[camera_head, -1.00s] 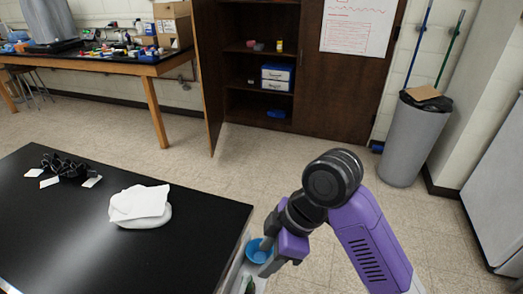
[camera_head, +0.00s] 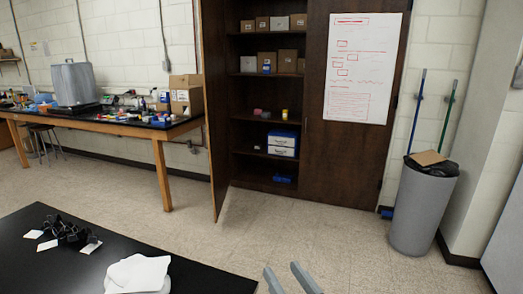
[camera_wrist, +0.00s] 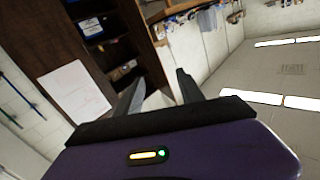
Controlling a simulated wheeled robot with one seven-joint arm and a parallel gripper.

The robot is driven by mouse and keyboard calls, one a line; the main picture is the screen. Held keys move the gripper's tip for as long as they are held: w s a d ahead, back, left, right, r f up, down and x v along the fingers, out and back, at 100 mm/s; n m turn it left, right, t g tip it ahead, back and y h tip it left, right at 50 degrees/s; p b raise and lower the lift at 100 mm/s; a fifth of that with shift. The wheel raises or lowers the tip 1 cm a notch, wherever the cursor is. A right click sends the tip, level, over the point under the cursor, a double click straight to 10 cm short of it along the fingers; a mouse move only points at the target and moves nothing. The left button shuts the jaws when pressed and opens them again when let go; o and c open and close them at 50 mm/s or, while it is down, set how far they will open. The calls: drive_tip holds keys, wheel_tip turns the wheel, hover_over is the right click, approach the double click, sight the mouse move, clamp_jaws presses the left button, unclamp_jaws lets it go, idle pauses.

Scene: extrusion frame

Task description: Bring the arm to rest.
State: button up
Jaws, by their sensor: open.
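My gripper (camera_head: 291,277) shows at the bottom edge of the head view, with only its two grey fingers in sight. The fingers are apart and nothing is between them. In the wrist view my gripper (camera_wrist: 158,92) also has its fingers spread and empty, with the room behind them tilted. The rest of my arm is out of the head view. The gripper appears to the right of the black table's corner, and I cannot tell its distance from the table.
A black table (camera_head: 190,280) at lower left bears a white cloth (camera_head: 138,273) and black clips (camera_head: 68,236). An open dark cabinet (camera_head: 350,165) stands at the back, with a grey bin (camera_head: 422,212) to its right. A cluttered workbench (camera_head: 110,130) is at back left. The floor between is clear.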

drive_tip(key=s+d+f+m+h, duration=0.1)
drive_tip(key=s+d, duration=0.4)
drive_tip(key=s, duration=0.7)
drive_tip(key=s+d+f+m+g+h, duration=0.1)
drive_tip(key=s+d+f+h, duration=0.2)
drive_tip(key=s, duration=1)
drive_tip(key=s+d+f+h, duration=0.3)
drive_tip(key=s+d+f, duration=0.4)
drive_tip(key=s, duration=0.6)
drive_tip(key=shift+s+m+g, duration=0.15)
drive_tip(key=shift+m+g, duration=0.15)
drive_tip(key=shift+m, duration=0.1)
